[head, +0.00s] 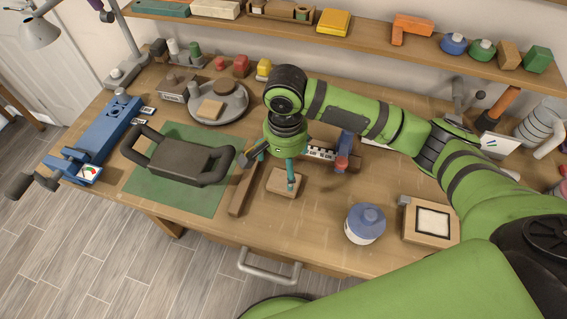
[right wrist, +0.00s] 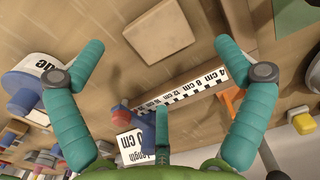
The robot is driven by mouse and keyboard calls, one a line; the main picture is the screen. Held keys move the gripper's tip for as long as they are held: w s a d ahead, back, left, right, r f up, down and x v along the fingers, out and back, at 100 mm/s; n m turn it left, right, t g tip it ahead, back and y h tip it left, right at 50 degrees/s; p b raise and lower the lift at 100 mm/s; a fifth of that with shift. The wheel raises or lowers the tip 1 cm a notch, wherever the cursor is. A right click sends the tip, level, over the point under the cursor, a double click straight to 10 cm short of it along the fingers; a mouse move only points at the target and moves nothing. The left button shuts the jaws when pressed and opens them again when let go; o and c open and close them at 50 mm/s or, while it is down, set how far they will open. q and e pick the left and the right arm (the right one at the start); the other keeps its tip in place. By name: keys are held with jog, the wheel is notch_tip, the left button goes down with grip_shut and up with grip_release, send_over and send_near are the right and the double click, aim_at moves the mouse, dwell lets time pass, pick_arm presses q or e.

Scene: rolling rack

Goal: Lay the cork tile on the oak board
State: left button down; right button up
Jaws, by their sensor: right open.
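A flat tan square piece (head: 290,181) lies on the bench below my right gripper (head: 284,172); it also shows in the right wrist view (right wrist: 160,28). A smaller tan square (head: 210,109) sits on a round grey dish (head: 232,109) at the back left. I cannot tell for sure which is the cork tile and which the oak board. My right gripper also shows in the right wrist view (right wrist: 170,55); its teal fingers are spread wide with nothing between them. My left gripper is out of view.
A brown wooden bar (head: 243,188) lies left of the near tan piece. A blue-and-white jar (head: 364,224) and a white-faced box (head: 431,220) stand right. A ruler (right wrist: 190,90) lies behind.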

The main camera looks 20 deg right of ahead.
aim_at(284, 180)
jog(key=f+p, duration=0.1)
jog(key=f, duration=0.2)
jog(key=shift+s+a+f+p, duration=0.15)
jog(key=shift+s+f+p, duration=0.05)
jog(key=shift+s+p, duration=0.15)
jog(key=f, duration=0.2)
jog(key=shift+w+f, duration=0.2)
jog(key=shift+f, duration=0.4)
jog(key=c, duration=1.2)
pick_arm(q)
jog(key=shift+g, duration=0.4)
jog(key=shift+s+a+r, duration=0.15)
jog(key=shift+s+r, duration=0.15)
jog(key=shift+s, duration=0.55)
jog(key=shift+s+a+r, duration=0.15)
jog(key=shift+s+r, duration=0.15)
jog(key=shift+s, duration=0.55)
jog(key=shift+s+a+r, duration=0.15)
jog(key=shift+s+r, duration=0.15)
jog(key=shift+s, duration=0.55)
pick_arm(e)
jog(key=shift+r, duration=0.1)
